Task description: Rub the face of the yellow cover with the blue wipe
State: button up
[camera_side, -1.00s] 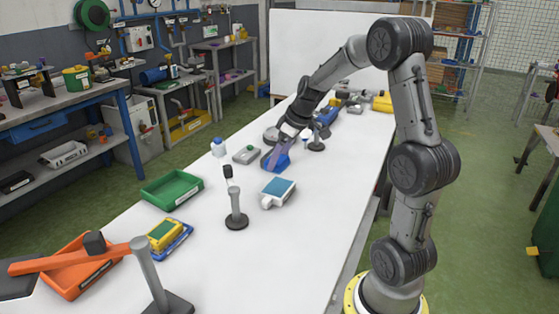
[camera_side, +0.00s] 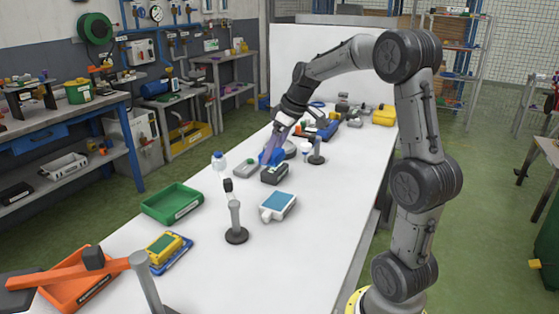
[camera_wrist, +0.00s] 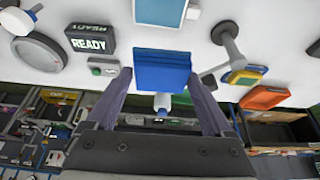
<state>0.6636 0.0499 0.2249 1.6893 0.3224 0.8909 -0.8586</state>
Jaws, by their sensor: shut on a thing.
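My gripper (camera_side: 269,154) is shut on the blue wipe (camera_wrist: 161,72), a thick blue pad held between its two purple fingers. The wipe also shows at the fingertips in the side view (camera_side: 275,158); it appears raised above the white table. A yellow piece with a green face (camera_side: 164,247) lies on a blue base at the front left, well away from my gripper. It shows at the right in the wrist view (camera_wrist: 247,72). A plain yellow box (camera_side: 384,115) stands at the far right; I cannot tell for certain which of these is the cover.
A black READY box (camera_side: 275,173) stands near my gripper. A white device with a blue screen (camera_side: 278,206), a grey post (camera_side: 235,220), a green tray (camera_side: 171,203) and an orange tray (camera_side: 72,285) stand nearer the front. Bare table lies at centre right.

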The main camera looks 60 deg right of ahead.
aim_at(151, 257)
jog(key=w+a+n+g+y, duration=0.15)
jog(key=w+a+n, duration=0.25)
jog(key=w+a, duration=0.65)
jog(key=w+a+n+y, duration=0.2)
jog(key=w+a+n, duration=0.35)
jog(key=a, duration=0.95)
jog(key=shift+m, duration=0.55)
jog(key=shift+d+f, duration=0.2)
jog(key=shift+f, duration=5.85)
jog(key=shift+a+f, duration=0.5)
jog(key=shift+f, duration=0.1)
jog(key=shift+a, duration=3.8)
jog(key=shift+d, duration=4.2)
jog(key=shift+d+r, duration=0.15)
jog(key=shift+r, duration=0.1)
notch_tip(151, 257, up, 8)
jog(key=shift+f, duration=0.2)
